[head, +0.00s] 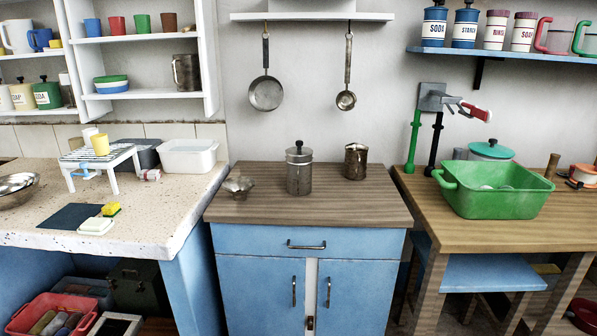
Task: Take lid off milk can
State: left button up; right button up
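A metal milk can (299,178) stands upright near the middle of the wooden top of the blue cabinet. Its lid (299,154), with a dark round knob, sits on its top. Neither my left nor my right gripper is in the head view.
The cabinet's wooden top (255,207) also holds a dented metal mug (356,162) right of the can and a small crumpled metal piece (238,186) to its left. Its front is clear. A pan (266,94) and a ladle (346,100) hang above. A green tub (493,204) stands right.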

aim_at(300, 151)
jog(key=u, duration=1.35)
jog(key=i, duration=0.85)
jog(key=z, duration=2.3)
